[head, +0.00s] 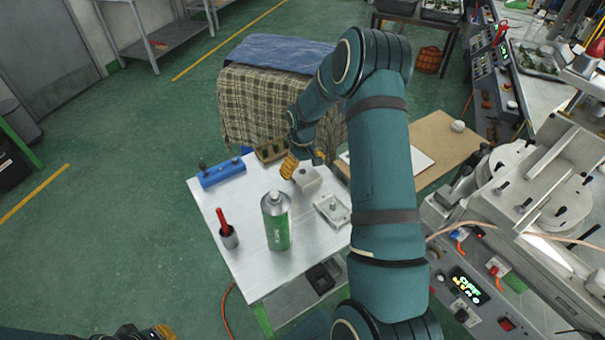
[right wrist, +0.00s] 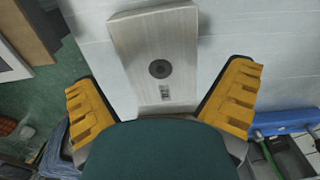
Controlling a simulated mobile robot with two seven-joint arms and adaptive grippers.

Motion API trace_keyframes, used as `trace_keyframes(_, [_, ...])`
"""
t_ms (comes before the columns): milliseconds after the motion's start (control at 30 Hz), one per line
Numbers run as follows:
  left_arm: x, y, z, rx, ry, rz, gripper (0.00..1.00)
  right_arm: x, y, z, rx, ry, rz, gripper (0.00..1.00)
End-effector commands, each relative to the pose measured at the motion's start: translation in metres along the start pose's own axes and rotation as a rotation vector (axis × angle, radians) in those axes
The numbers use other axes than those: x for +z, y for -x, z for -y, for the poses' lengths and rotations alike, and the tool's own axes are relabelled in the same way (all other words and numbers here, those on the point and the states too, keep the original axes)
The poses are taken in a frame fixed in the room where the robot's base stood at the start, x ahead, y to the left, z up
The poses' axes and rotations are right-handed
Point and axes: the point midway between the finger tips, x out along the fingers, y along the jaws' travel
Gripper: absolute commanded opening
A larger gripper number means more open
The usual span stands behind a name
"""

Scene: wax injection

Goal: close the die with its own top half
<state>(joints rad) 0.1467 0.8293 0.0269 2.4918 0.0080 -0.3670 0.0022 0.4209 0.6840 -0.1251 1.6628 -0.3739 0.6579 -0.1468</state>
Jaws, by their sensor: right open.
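A pale grey block, seemingly the die's top half (head: 308,181), sits on the white table (head: 245,272). In the right wrist view this block (right wrist: 160,45) shows a dark round hole and a small label. Another grey piece with raised details, seemingly the die's lower half (head: 333,210), lies just in front and to the right, apart from the block. My right gripper (head: 303,161) is open at the block; in its wrist view the yellow fingers (right wrist: 160,95) stand apart on either side, with nothing held. My left gripper (head: 155,333) is barely in view at the bottom edge.
A green and silver can (head: 276,225) stands in front of the block. A cup with a red-handled tool (head: 229,238) and a blue object (head: 222,173) are further left. A black tray (head: 322,278) is at the front. The injection machine (head: 530,200) stands right.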

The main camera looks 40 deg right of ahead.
Motion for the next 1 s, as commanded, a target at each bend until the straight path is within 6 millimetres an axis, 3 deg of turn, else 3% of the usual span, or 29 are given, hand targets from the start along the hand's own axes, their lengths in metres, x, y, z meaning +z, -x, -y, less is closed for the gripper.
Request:
trace_keyframes(200, [0.000, 0.001, 0.000, 0.000, 0.000, 0.000, 0.00, -0.001, -0.023, 0.001, -0.001, 0.000, -0.001, 1.00])
trace_keyframes(433, [0.000, 0.001, 0.000, 0.000, 0.000, 0.000, 0.00, -0.001, -0.024, 0.000, -0.001, 0.000, -0.002, 1.00])
trace_keyframes(467, [0.000, 0.001, 0.000, 0.000, 0.000, 0.000, 0.00, -0.001, -0.024, 0.001, -0.001, 0.000, -0.002, 0.96])
trace_keyframes(600, [0.000, 0.001, 0.000, 0.000, 0.000, 0.000, 0.00, -0.001, -0.024, 0.001, -0.001, 0.000, -0.002, 0.47])
trace_keyframes(633, [0.000, 0.001, 0.000, 0.000, 0.000, 0.000, 0.00, -0.001, -0.024, 0.001, -0.001, 0.000, -0.002, 0.37])
trace_keyframes(667, [0.000, 0.001, 0.000, 0.000, 0.000, 0.000, 0.00, -0.001, -0.024, 0.001, -0.001, 0.000, -0.002, 0.32])
trace_keyframes(1000, [0.000, 0.001, 0.000, 0.000, 0.000, 0.000, 0.00, -0.002, -0.017, 0.000, 0.000, 0.000, -0.005, 0.32])
